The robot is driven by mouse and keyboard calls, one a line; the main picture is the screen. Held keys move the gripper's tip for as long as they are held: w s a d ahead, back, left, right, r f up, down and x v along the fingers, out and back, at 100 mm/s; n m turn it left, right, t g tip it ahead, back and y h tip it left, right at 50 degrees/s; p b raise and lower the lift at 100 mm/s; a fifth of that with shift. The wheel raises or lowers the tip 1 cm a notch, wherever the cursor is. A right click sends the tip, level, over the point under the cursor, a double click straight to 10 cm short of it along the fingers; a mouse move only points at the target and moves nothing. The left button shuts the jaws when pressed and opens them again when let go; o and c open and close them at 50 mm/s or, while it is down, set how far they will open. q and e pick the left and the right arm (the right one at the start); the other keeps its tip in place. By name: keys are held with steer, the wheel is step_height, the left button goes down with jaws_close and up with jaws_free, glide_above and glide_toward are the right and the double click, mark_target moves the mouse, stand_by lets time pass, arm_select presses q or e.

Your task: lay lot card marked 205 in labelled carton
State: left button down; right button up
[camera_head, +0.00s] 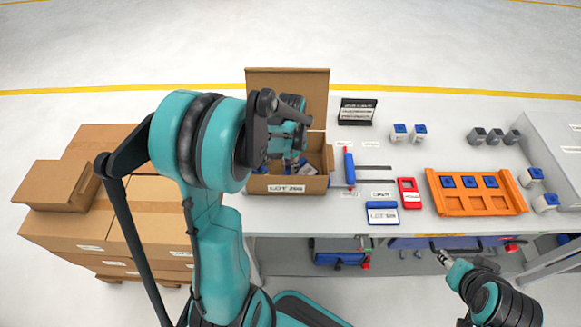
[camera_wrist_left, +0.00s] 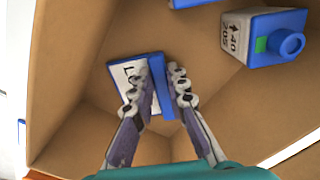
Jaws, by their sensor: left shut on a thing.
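The labelled carton (camera_head: 290,184) stands open on the table, its back flap raised; its front label starts with LOT, the number too small to read surely. My left gripper (camera_head: 289,163) reaches down into it, mostly covered by my arm. In the left wrist view, my left gripper (camera_wrist_left: 165,85) is shut on a white card with a blue edge (camera_wrist_left: 129,80), inside the carton walls. Its lettering starts with L; the number is hidden. Another blue-edged card (camera_head: 382,214) marked LOT lies on the table. My right gripper (camera_head: 441,256) is low, in front of the table.
A white container with a blue cap (camera_wrist_left: 264,37), marked 205, sits in the carton near the card. An orange tray (camera_head: 477,206), a red device (camera_head: 410,194) and a blue-handled tool (camera_head: 349,166) lie right of the carton. Brown boxes (camera_head: 90,205) are stacked left.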

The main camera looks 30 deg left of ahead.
arm_select(q)
steer(key=c, duration=1.9)
jaws_free()
steer(key=shift+f, duration=0.15)
steer(key=o, duration=0.4)
